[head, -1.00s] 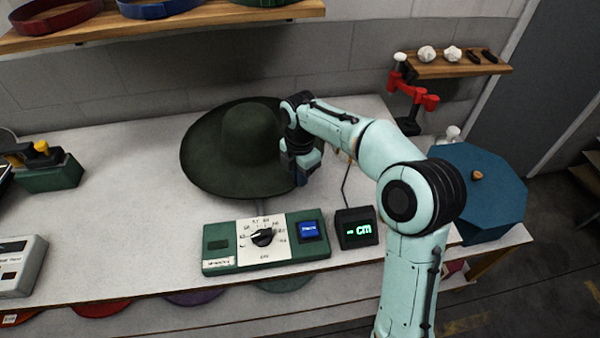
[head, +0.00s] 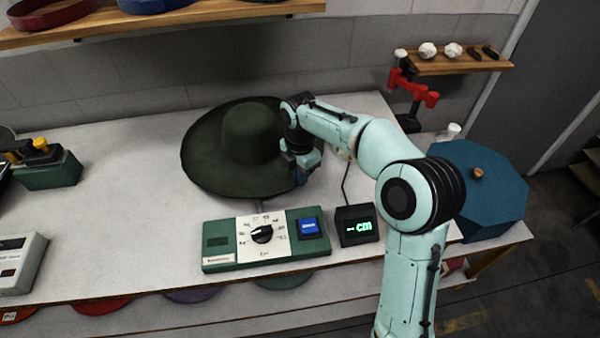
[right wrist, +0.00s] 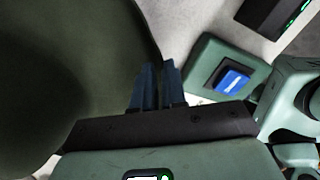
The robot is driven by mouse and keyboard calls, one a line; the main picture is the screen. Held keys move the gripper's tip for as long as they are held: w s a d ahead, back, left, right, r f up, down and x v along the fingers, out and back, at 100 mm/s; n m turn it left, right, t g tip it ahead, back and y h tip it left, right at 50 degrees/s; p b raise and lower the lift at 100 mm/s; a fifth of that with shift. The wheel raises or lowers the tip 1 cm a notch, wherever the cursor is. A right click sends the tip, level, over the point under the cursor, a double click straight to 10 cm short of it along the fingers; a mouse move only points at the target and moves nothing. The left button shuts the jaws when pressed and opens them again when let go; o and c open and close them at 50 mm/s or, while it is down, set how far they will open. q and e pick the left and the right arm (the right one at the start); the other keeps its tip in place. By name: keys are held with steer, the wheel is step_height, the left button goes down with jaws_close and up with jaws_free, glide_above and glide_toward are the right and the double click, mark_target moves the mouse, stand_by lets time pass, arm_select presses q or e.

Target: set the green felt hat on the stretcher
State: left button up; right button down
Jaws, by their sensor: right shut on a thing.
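The dark green felt hat (head: 252,118) is at the middle of the head view, crown up, with its wide brim spread over the table. My right gripper (head: 302,176) is at the right edge of the brim. In the right wrist view its dark blue fingers (right wrist: 158,82) are close together at the edge of the hat (right wrist: 70,60), shut on the brim. The stretcher is mostly hidden; a short grey piece shows below the front brim, and I cannot tell whether the hat rests on it. My left gripper is out of view.
A green control box (head: 266,240) with a dial and blue button stands in front of the hat. A small display (head: 356,226) reads "-- cm". A blue octagonal thing (head: 485,195) and red clamp (head: 412,88) are at right.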

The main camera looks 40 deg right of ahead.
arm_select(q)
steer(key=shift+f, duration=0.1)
arm_select(e)
steer(key=shift+f, duration=0.15)
steer(key=c, duration=1.1)
jaws_free()
arm_select(q)
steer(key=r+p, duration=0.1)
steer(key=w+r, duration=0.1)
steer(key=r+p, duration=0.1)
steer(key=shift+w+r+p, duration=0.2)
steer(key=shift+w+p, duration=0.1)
steer(key=shift+p, duration=0.05)
arm_select(e)
step_height(320, 180, up, 13)
steer(key=shift+r, duration=0.2)
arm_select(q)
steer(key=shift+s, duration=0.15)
arm_select(e)
steer(key=shift+s, duration=0.1)
